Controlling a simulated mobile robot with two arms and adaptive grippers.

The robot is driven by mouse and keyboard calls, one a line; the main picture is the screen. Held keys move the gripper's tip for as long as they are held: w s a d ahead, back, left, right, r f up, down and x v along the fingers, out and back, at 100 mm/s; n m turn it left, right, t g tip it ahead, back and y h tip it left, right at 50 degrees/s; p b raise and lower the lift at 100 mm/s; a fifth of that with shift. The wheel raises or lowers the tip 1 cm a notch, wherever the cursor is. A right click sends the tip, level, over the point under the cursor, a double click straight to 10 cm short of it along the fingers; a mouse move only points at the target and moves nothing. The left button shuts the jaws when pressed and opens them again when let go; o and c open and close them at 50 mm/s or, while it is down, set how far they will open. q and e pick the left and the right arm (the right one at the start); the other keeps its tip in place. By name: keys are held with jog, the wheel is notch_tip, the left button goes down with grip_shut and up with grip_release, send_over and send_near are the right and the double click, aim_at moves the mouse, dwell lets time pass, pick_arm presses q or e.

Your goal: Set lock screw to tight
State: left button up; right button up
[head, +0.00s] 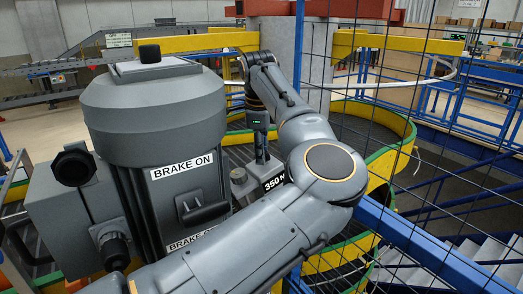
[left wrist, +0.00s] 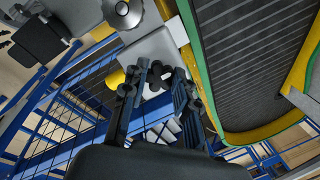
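My left gripper (head: 262,155) points down at a grey block with a "350 N" label (head: 274,183), beside the big grey motor housing. In the left wrist view my left gripper's two dark fingers (left wrist: 160,78) are spaced apart over a pale grey plate (left wrist: 150,48). A small dark knob-like part (left wrist: 156,74) shows between the fingertips and may be the lock screw. I cannot tell whether the fingers press on it. The screw's setting is not readable. My right gripper is not in view.
The motor housing (head: 150,110), marked "BRAKE ON", stands close on the left. A round silver knob (left wrist: 122,13) sits near the fingers. The spiral conveyor (left wrist: 250,65) with green and yellow edges curves beside them. A blue-framed mesh fence (head: 425,240) stands on the right.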

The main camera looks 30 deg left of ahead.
pick_arm(q)
grip_shut()
jog(key=shift+f+m+b, duration=0.2)
jog(key=shift+m+b, duration=0.7)
jog(key=shift+b, duration=0.1)
jog(key=m+t+b, duration=0.1)
jog(key=m+b, duration=0.2)
jog(key=m, duration=0.1)
jog(key=shift+b, duration=0.4)
jog(key=m+t+b, duration=0.1)
jog(key=m+b, duration=0.2)
jog(key=m, duration=0.1)
jog(key=shift+m, duration=0.4)
jog(key=shift+r+m+b, duration=0.2)
jog(key=shift+m+b, duration=0.8)
jog(key=shift+m, duration=0.5)
jog(key=o, duration=1)
grip_release()
